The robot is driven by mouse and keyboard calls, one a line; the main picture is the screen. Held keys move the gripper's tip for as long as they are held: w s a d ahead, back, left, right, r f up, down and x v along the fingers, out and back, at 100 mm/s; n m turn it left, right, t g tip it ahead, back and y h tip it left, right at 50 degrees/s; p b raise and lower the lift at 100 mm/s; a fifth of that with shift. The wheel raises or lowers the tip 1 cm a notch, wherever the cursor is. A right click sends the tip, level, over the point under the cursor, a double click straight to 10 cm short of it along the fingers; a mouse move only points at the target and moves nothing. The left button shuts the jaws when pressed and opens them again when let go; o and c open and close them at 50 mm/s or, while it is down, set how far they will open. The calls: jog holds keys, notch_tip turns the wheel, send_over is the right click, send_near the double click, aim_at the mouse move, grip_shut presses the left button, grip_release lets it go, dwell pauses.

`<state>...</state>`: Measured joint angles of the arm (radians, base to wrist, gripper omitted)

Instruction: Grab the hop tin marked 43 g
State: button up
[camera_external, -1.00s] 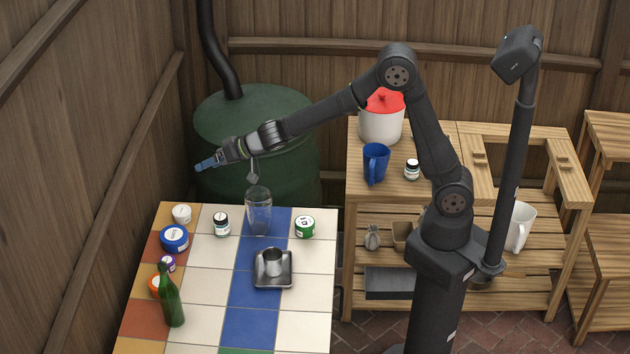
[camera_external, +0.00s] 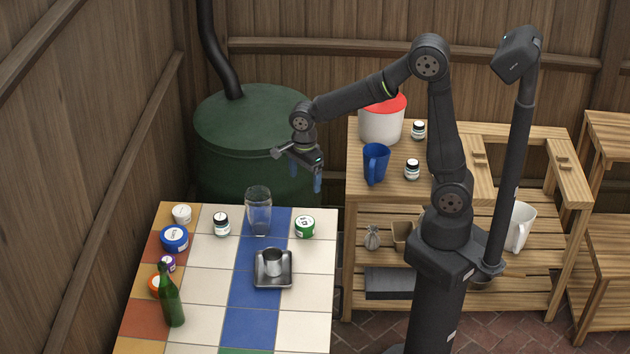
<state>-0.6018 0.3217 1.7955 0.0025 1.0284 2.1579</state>
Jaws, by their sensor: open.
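Several round tins stand on the tiled table, and I cannot read the weight marks on them. A green tin with a white label (camera_external: 304,227) stands at the table's back right. A blue tin (camera_external: 174,239), a small purple tin (camera_external: 168,264) and an orange tin (camera_external: 154,284) stand along the left side; the green bottle partly hides the orange one. My gripper (camera_external: 306,184) is open and empty, its blue fingers pointing down. In the picture it hangs above the green tin, apart from it.
A glass jar (camera_external: 258,212) stands left of the green tin. The front right tiles are clear.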

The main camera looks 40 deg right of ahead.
send_near(305, 222)
jog(key=f, duration=0.5)
jog(key=shift+s+a+f, duration=0.1)
jog(key=shift+s+f, duration=0.05)
jog(key=shift+s, duration=0.1)
jog(key=shift+w+f, duration=0.2)
jog(key=shift+f, duration=1.15)
jog(key=shift+w+f, duration=0.15)
jog(key=shift+f, duration=1.15)
jog(key=c, duration=1.1)
jog(key=shift+r, duration=0.1)
